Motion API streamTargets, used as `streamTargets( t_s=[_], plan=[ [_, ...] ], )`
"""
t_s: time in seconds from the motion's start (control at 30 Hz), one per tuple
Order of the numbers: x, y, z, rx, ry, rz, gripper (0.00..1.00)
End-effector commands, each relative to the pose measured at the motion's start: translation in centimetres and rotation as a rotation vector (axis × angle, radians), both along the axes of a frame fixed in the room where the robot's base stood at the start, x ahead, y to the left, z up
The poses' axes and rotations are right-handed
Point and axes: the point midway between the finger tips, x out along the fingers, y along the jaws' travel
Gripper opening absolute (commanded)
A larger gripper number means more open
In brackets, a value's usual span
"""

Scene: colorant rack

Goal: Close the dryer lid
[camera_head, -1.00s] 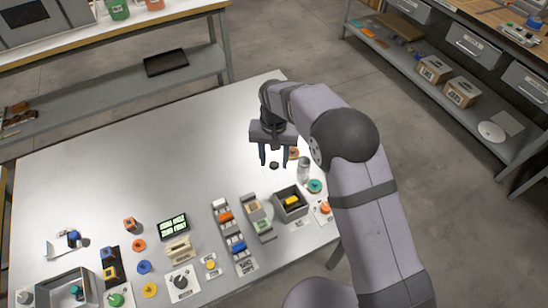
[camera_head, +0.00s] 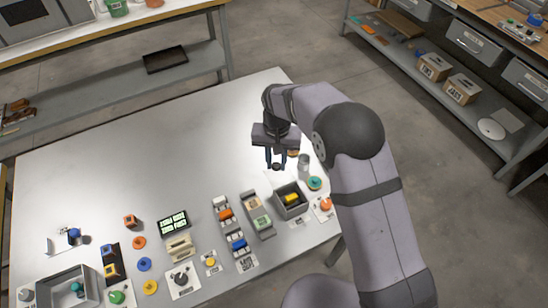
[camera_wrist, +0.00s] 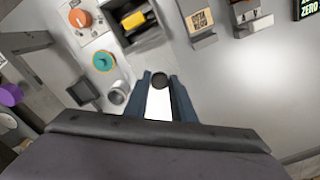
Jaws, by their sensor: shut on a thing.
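My gripper (camera_head: 275,165) points down over the right part of the table, its fingers closed on a small dark round knob (camera_head: 276,167). In the wrist view the dark knob (camera_wrist: 159,80) sits between the fingertips of my gripper (camera_wrist: 160,78). A bright white patch shows between the fingers, and I cannot tell whether it is a lid plate or tabletop. An open grey box (camera_head: 296,212) with a yellow block (camera_head: 291,198) inside stands just in front of the gripper; it may be the dryer. No lid lies on this box.
A metal cylinder (camera_head: 304,162) and a teal ring (camera_head: 315,183) stand right of the gripper. A slotted rack (camera_head: 240,247) with coloured blocks and a grey holder (camera_head: 259,217) are to the left of the box. The table's back left is clear.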

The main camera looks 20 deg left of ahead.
Motion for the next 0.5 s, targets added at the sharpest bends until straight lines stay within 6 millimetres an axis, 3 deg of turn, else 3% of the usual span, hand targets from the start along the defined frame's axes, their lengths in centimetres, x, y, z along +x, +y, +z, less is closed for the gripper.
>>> streamTargets(
  t_s=[0.5],
  plan=[
    [-4.8, -4.9, 0.1, -0.001, -0.001, -0.001, 0.00]
  ],
)
